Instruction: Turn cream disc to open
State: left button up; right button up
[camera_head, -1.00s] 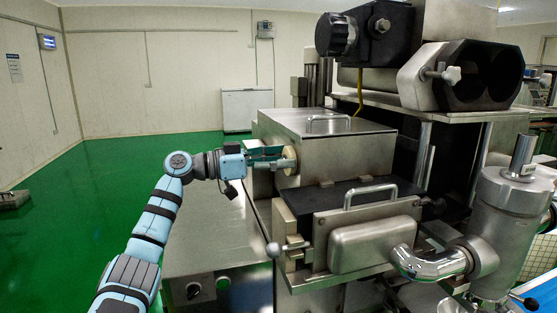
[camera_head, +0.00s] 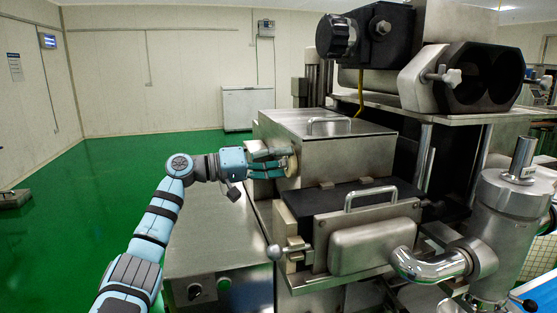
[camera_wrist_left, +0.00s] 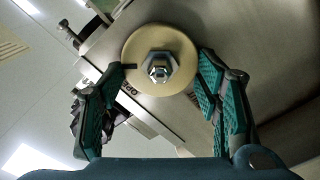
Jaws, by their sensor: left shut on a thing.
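The cream disc (camera_head: 292,164) is a round knob on the left side of the steel machine box (camera_head: 345,155). In the left wrist view the cream disc (camera_wrist_left: 135,50) shows face on, with a steel hex nut (camera_wrist_left: 159,67) at its centre. My left gripper (camera_head: 284,163) reaches it from the left and is shut on it. In the left wrist view its green-padded fingers (camera_wrist_left: 165,75) lie on opposite sides of the disc's rim. In the head view the fingers partly hide the disc. My right gripper is not in view.
The box has a lid handle (camera_head: 328,120) on top. Below it, a front steel block with a handle (camera_head: 370,191) and a ball-ended lever (camera_head: 274,251) stick out. A steel cabinet top (camera_head: 215,235) lies under my left arm. Green floor is open at left.

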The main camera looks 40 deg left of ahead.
pick_arm(q)
jog(key=n+p, duration=0.1)
jog(key=n, duration=0.3)
jog(key=shift+f+n, duration=0.1)
jog(key=shift+n, duration=0.2)
jog(key=shift+f+n+p, duration=0.15)
jog(key=shift+n+p, duration=0.35)
jog(key=shift+n, duration=1.1)
jog(key=o, duration=1.1)
jog(key=shift+w, duration=0.1)
jog(key=shift+s+a, duration=0.25)
jog(key=shift+s, duration=0.05)
jog(key=v, duration=0.7)
